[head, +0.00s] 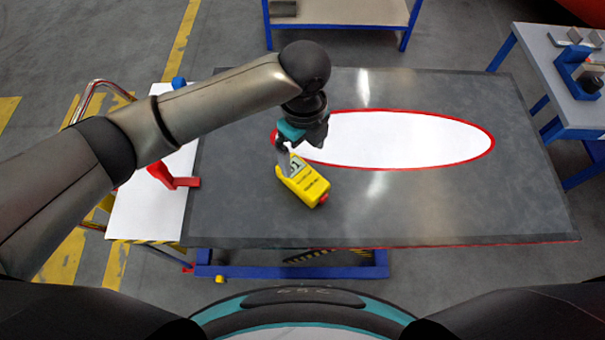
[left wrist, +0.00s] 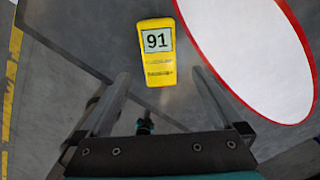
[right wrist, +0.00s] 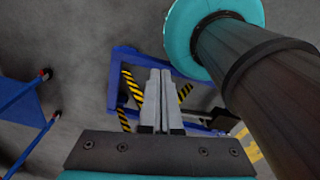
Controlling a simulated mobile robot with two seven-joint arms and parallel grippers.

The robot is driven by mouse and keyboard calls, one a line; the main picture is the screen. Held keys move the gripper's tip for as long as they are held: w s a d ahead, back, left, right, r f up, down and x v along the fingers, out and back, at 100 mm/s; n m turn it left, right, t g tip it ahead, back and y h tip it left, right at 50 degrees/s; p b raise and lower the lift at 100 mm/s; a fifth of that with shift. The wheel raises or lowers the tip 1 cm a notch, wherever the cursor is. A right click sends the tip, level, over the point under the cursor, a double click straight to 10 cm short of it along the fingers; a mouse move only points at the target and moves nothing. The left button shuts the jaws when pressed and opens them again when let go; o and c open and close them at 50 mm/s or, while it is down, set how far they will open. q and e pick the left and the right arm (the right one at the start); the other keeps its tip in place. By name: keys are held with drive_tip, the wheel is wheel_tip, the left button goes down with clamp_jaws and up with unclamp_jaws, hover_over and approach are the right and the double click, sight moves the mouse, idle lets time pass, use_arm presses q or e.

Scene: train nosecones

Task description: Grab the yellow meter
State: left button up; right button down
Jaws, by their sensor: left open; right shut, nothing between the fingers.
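The yellow meter (head: 309,187) lies on the dark table top, left of the white oval. It has a pale display and a red part at its near end. In the left wrist view the meter (left wrist: 158,72) shows its display reading 91. My left gripper (head: 284,163) is over the meter's far left part and partly covers it in the head view. In the left wrist view the open fingers (left wrist: 160,76) point toward the meter, which lies ahead between their lines; no grip on it shows. My right gripper (right wrist: 160,76) is shut and empty, away from the meter.
The dark table (head: 450,210) carries a flat white oval (head: 410,138) with a red rim. A red clamp-like part (head: 170,177) sits at its left edge, by a white surface (head: 145,215). A side table (head: 545,60) stands at right. The table's right front is clear.

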use_arm(q)
hover_over(303, 175)
wheel_tip(303, 175, down, 4)
drive_tip(key=shift+f, duration=0.6)
wheel_tip(303, 175, down, 5)
drive_tip(key=shift+r, duration=0.1)
use_arm(e)
drive_tip(key=shift+w+a+r, duration=0.1)
drive_tip(key=shift+w+a, duration=0.05)
drive_tip(key=shift+w, duration=0.65)
use_arm(q)
drive_tip(key=shift+c, duration=0.2)
use_arm(e)
drive_tip(key=shift+s, duration=0.1)
use_arm(q)
drive_tip(key=shift+c, duration=0.7)
drive_tip(key=shift+r, duration=0.1)
clamp_jaws()
